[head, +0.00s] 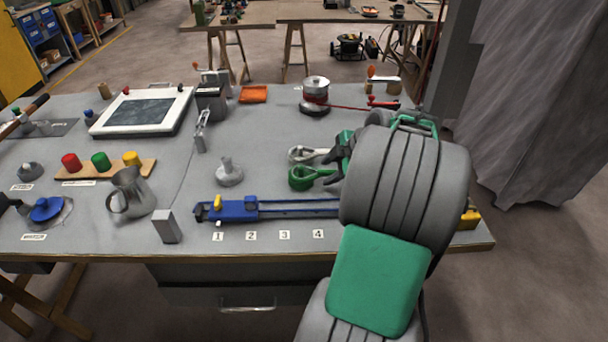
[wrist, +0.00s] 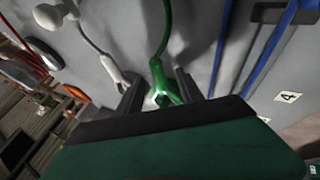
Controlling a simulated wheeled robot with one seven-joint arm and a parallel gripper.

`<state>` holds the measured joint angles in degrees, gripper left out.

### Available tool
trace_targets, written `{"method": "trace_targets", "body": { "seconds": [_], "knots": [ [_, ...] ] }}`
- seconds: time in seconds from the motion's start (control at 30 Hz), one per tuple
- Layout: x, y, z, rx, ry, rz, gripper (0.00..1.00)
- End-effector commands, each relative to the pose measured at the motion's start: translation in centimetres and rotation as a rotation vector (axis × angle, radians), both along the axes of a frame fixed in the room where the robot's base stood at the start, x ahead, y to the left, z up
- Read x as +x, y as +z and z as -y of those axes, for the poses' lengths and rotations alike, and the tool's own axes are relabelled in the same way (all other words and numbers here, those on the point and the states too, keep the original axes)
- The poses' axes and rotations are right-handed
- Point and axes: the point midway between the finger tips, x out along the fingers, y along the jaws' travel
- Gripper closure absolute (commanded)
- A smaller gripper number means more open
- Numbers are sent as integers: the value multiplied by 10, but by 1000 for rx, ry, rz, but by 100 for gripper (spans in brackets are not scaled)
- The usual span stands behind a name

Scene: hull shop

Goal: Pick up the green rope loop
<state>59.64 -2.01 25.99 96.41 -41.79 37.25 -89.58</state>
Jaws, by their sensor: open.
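The green rope loop (head: 302,179) lies on the grey bench in the head view, beside a similar white one (head: 301,154). My gripper (head: 338,160) is at their right side, partly hidden behind my arm. In the wrist view my gripper (wrist: 156,82) is open, and its two dark fingers stand on either side of the near part of the green rope loop (wrist: 159,74). I cannot tell whether a finger touches it. The white one (wrist: 109,65) lies just outside the left finger in that view.
A blue rail fixture (head: 237,210) runs along the bench front. A grey funnel-shaped piece (head: 229,174) stands to the left of the green loop. A pot (head: 315,88) and red-handled tool (head: 377,102) are behind. Bare bench lies between the funnel and the orange cloth (head: 253,94).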

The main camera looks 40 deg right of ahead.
Motion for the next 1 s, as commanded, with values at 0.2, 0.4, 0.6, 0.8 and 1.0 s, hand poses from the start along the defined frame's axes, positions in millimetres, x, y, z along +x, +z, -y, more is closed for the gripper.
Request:
{"method": "trace_targets", "body": {
  "seconds": [0.2,0.4,0.6,0.8,1.0],
  "knots": [
    [0,1,0,0,0,0,62],
    [0,1,0,0,0,0,79],
    [0,1,0,-1,0,0,95],
    [0,1,0,0,-1,-1,100],
    [0,1,0,-1,-1,0,100]
  ]
}}
